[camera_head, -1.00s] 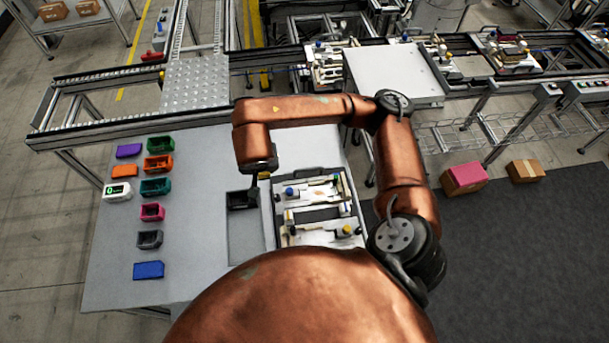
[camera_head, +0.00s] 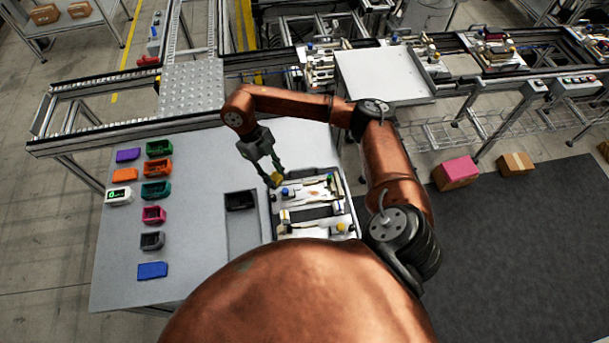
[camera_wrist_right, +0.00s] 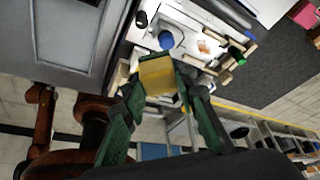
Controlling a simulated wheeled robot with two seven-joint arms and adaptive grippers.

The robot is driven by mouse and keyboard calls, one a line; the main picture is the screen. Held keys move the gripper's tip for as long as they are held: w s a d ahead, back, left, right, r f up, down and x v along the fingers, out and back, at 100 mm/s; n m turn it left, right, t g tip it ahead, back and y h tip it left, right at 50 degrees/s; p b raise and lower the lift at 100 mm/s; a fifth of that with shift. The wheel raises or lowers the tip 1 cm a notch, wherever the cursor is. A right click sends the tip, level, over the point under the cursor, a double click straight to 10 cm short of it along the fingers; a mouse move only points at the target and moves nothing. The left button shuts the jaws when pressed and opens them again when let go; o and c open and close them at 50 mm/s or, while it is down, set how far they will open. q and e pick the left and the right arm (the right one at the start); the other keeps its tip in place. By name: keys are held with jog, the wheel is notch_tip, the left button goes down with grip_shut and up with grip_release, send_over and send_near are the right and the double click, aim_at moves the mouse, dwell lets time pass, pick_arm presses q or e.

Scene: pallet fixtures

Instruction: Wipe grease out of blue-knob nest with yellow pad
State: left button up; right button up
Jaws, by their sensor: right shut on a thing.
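My right gripper (camera_head: 274,177) is shut on the yellow pad (camera_wrist_right: 159,76), which shows between the green fingers in the right wrist view. It is at the upper left corner of the pallet fixture (camera_head: 345,205) in the head view, close beside the blue knob (camera_head: 285,193). The blue knob also shows in the right wrist view (camera_wrist_right: 166,40), just beyond the pad. A brownish smear (camera_wrist_right: 207,46) lies on the white nest surface to the right of the knob. I cannot tell whether the pad touches the fixture. My left gripper is out of view.
Several coloured bins, including a green one (camera_head: 158,148), and a small white display (camera_head: 118,196) sit at the table's left. The table (camera_head: 200,240) between is clear. A conveyor runs behind.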

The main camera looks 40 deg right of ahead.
jog(key=s+d+f+m+t+y+p, duration=0.2)
jog(key=d+m+t, duration=0.15)
jog(key=m, duration=1.05)
jog(key=s+d+f+m+t+y+p, duration=0.25)
jog(key=d+m, duration=0.25)
jog(key=m, duration=0.8)
jog(key=shift+t, duration=0.4)
jog(key=f+b, duration=0.1)
jog(key=b, duration=0.1)
jog(key=f+b, duration=0.4)
jog(key=shift+s+a+f, duration=0.1)
jog(key=shift+a+f, duration=0.05)
jog(key=shift+a, duration=0.1)
jog(key=shift+f+b, duration=0.35)
jog(key=shift+f, duration=0.35)
jog(key=shift+d, duration=0.1)
